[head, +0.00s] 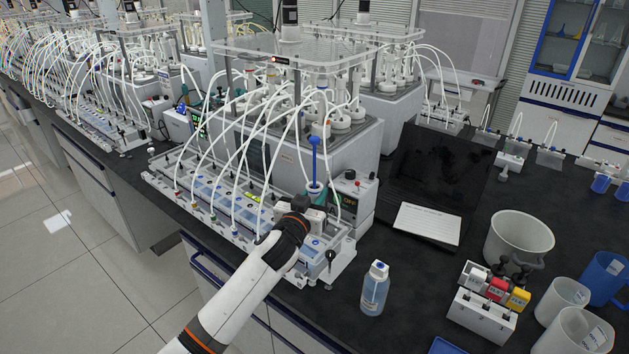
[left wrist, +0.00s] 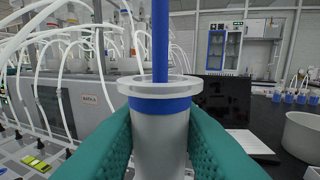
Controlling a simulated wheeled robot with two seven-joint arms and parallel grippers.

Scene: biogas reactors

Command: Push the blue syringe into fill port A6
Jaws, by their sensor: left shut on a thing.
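The blue syringe (head: 314,150) stands about upright above the right part of the port rack, its blue plunger drawn far up. In the left wrist view the syringe (left wrist: 160,135) shows a pale barrel, a blue band and a clear flange. My left gripper (head: 316,194) has its teal fingers shut on the barrel, one on each side. The syringe's tip is hidden by my gripper and wrist. The rack of tubed ports (head: 205,200) runs along the bench's front edge. I cannot pick out port A6 or tell whether the tip touches it. My right gripper is not in view.
White tubes arch from the reactor unit (head: 345,150) to the rack, left of my gripper. A control box (head: 352,195) stands close at the right. A blue-labelled bottle (head: 375,290), a laptop (head: 430,185) and a white pot (head: 518,238) stand farther right.

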